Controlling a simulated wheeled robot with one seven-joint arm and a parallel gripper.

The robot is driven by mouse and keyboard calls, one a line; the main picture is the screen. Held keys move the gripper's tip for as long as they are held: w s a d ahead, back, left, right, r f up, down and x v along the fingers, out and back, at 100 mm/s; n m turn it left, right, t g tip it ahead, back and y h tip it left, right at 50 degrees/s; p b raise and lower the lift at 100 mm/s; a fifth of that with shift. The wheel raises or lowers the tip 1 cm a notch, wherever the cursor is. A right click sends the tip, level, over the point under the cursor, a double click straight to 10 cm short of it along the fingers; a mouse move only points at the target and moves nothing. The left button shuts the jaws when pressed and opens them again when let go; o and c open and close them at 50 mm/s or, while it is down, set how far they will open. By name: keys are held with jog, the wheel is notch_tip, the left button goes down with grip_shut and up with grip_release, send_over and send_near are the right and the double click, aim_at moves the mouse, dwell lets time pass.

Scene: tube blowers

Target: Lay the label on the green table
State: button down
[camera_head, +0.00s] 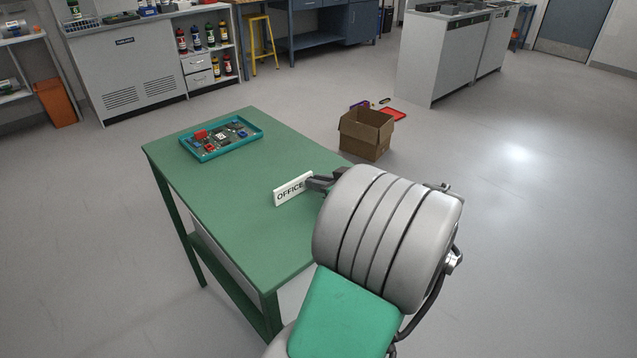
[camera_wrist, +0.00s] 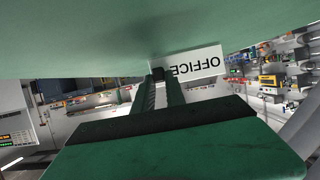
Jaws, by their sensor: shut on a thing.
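The label, a white plate reading "OFFICE" (camera_head: 291,189), is at the right part of the green table (camera_head: 226,222). It stands on its long edge, not flat, and looks very close to or touching the tabletop; I cannot tell which. My gripper (camera_head: 314,183) reaches in from the right and is shut on the label's right end. In the wrist view the label (camera_wrist: 199,66) shows upside down, with my gripper (camera_wrist: 161,74) at its edge and the green tabletop (camera_wrist: 90,45) across the top. My arm hides the table's right corner in the head view.
A teal tray (camera_head: 240,149) with small parts sits at the table's far end. The tabletop between tray and label is clear. An open cardboard box (camera_head: 366,134) and a red flat item (camera_head: 393,114) lie on the floor beyond the table.

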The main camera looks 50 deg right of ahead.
jog(key=shift+f+b, duration=0.3)
jog(key=c, duration=1.4)
grip_release()
jog(key=shift+r, duration=0.1)
jog(key=shift+r+p, duration=0.3)
jog(key=shift+p, duration=0.1)
jog(key=v, duration=1.2)
jog(key=shift+f+p, duration=0.1)
jog(key=shift+p, duration=0.3)
